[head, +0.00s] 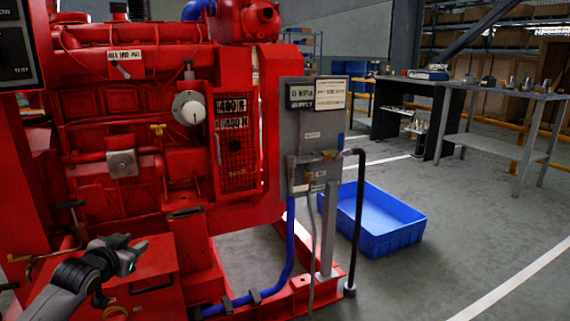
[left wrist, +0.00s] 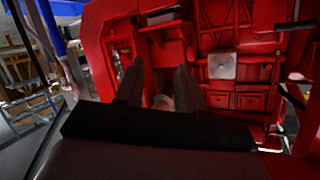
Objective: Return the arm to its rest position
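My left arm comes in from the lower left in the head view. Its gripper (head: 131,250) is in front of the lower left part of the red diesel pumpset (head: 105,190). In the left wrist view the two dark fingers of the left gripper (left wrist: 158,88) stand apart with a gap between them. No held object shows in the gap; red machine parts and a pale round part show beyond it. Whether the fingers touch the machine I cannot tell. My right gripper is in neither view.
A grey panel (head: 312,150) with gauge labels stands at the pumpset's right, with a black pipe (head: 358,220) beside it. A blue tray (head: 392,238) lies on the floor behind. Workbenches (head: 503,103) stand at the back right. Floor at the right is clear.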

